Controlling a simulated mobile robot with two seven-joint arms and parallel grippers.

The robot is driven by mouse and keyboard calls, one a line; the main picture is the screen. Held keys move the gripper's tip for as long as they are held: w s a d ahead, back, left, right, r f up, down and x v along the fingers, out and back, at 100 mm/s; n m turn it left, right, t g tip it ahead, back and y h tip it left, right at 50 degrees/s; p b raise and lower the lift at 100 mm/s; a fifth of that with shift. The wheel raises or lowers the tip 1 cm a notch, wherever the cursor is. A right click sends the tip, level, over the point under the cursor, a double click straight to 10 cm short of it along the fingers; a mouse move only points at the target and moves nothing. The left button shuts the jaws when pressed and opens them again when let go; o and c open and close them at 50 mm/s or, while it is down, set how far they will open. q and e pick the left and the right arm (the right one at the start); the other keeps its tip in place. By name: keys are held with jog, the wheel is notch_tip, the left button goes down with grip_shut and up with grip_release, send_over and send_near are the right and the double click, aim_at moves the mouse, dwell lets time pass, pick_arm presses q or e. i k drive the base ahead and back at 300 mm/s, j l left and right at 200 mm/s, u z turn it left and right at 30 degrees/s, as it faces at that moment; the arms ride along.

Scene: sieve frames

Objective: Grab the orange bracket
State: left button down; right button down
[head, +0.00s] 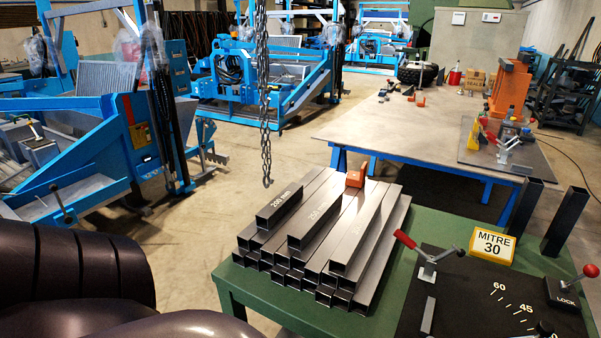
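A small orange bracket (356,176) sits on top of a stack of dark square steel tubes (340,236), toward the back of the stack. The stack lies on a green table (236,288). Part of my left arm fills the lower left corner. Neither gripper is in the head view, so I cannot see how either stands relative to the bracket.
A hanging chain with a hook (266,110) comes down just behind and left of the stack. A red-handled clamp (425,258), a yellow "MITRE 30" sign (492,245) and upright tubes (557,222) stand to the right. A blue-legged table (400,128) is behind.

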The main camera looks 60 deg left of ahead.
aim_at(355, 179)
jog(key=u, duration=1.45)
jog(key=j+u, duration=0.15)
jog(key=u, duration=0.15)
jog(key=j+u, duration=0.1)
jog(key=u, duration=0.25)
jog(key=i+j+u, duration=0.2)
jog(key=j, duration=0.4)
jog(key=i+j+u, duration=0.2)
jog(key=i+j, duration=0.15)
jog(key=j, duration=0.15)
jog(key=i+j+u, duration=0.25)
jog(key=j, duration=0.25)
jog(key=i+j+z, duration=0.15)
jog(key=i, duration=0.25)
jog(key=i+j+z, duration=0.15)
jog(key=i, duration=0.25)
jog(key=i+j+z, duration=0.1)
jog(key=i, duration=0.3)
jog(key=i+z, duration=0.7)
jog(key=i+j+z, duration=0.1)
jog(key=z, duration=0.25)
jog(key=i+z, duration=0.35)
jog(key=i+j+z, duration=0.15)
jog(key=z, duration=0.25)
jog(key=i+j+z, duration=0.15)
jog(key=z, duration=0.2)
jog(key=i, duration=0.1)
